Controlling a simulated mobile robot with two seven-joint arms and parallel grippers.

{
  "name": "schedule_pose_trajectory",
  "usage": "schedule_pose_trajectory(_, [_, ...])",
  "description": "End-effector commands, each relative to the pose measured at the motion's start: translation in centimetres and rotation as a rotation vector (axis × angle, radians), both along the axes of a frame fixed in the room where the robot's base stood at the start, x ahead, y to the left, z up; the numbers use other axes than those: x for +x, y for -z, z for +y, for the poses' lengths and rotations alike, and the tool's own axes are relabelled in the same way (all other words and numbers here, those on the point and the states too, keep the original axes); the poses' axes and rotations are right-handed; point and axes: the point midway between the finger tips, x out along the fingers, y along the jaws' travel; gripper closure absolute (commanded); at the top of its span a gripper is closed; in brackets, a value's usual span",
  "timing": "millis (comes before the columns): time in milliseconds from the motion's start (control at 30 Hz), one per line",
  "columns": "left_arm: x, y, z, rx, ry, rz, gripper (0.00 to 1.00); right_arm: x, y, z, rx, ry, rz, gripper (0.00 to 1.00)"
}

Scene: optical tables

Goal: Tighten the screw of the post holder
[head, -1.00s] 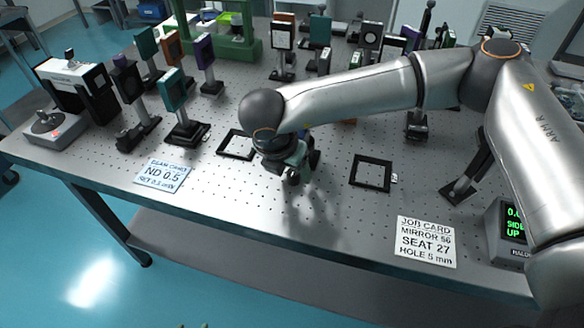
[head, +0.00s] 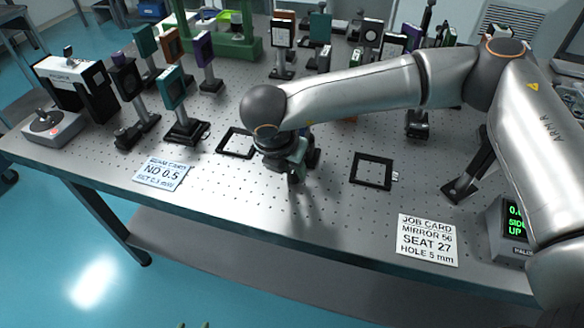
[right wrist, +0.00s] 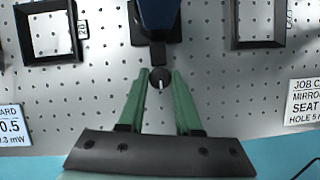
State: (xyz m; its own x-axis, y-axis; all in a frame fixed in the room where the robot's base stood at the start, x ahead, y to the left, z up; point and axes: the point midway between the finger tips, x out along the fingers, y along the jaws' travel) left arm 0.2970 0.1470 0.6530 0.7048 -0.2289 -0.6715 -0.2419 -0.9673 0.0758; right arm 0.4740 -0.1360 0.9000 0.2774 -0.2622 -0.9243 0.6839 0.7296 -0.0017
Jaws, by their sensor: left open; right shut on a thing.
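The post holder's screw (right wrist: 160,78) is a dark round knob with a white mark, at the near side of the dark post holder (right wrist: 157,54). My right gripper (right wrist: 161,80) is shut on the screw, with one green finger on each side. A dark blue part (right wrist: 158,12) rises above the holder, cut by the picture's top edge. In the head view my right gripper (head: 297,175) is over the front middle of the table, and my wrist mostly hides the holder. My left gripper (head: 193,325) shows only as green fingertips at the bottom edge, open and away from the table.
Black square frames (head: 372,171) and (head: 237,143) lie either side of the holder on the perforated table (head: 250,200). Cards (head: 427,240) and (head: 162,173) lie near the front edge. Mounted optics (head: 172,95) stand behind left. A green-lit display (head: 515,230) stands at right.

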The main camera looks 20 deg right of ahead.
Motion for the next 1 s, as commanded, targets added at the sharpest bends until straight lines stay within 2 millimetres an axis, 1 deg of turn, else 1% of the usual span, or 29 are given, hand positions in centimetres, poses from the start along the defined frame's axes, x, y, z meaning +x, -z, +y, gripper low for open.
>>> schedule_pose_trajectory(33, [-0.1, 1.2, -0.2, -0.003, 0.003, 0.005, 0.45, 0.0, 0.5, 0.0, 0.004, -0.028, -0.001, 1.0])
schedule_pose_trajectory(100, [-0.1, 2.0, -0.8, -0.009, 0.013, 0.011, 0.45, 0.0, 0.7, -0.1, 0.004, -0.077, -0.002, 1.0])
schedule_pose_trajectory(200, [0.1, 2.7, -1.4, -0.016, 0.027, 0.014, 0.45, 0.0, 0.6, -0.1, 0.005, -0.145, -0.003, 1.0])
schedule_pose_trajectory(400, [0.6, 2.7, -1.5, -0.018, 0.03, 0.0, 0.45, -0.1, 0.2, -0.1, 0.002, -0.229, -0.002, 1.0])
schedule_pose_trajectory(733, [0.8, 2.3, -1.2, -0.013, 0.029, -0.008, 0.45, -0.1, -0.1, -0.1, 0.0, -0.239, -0.001, 1.0])
schedule_pose_trajectory(767, [0.8, 2.3, -1.2, -0.012, 0.029, -0.009, 0.45, -0.1, -0.1, -0.1, 0.0, -0.238, -0.001, 0.64])
schedule_pose_trajectory(1000, [0.7, 2.4, -1.2, -0.011, 0.029, -0.006, 0.45, -0.1, 0.0, -0.1, 0.001, -0.238, -0.001, 0.37])
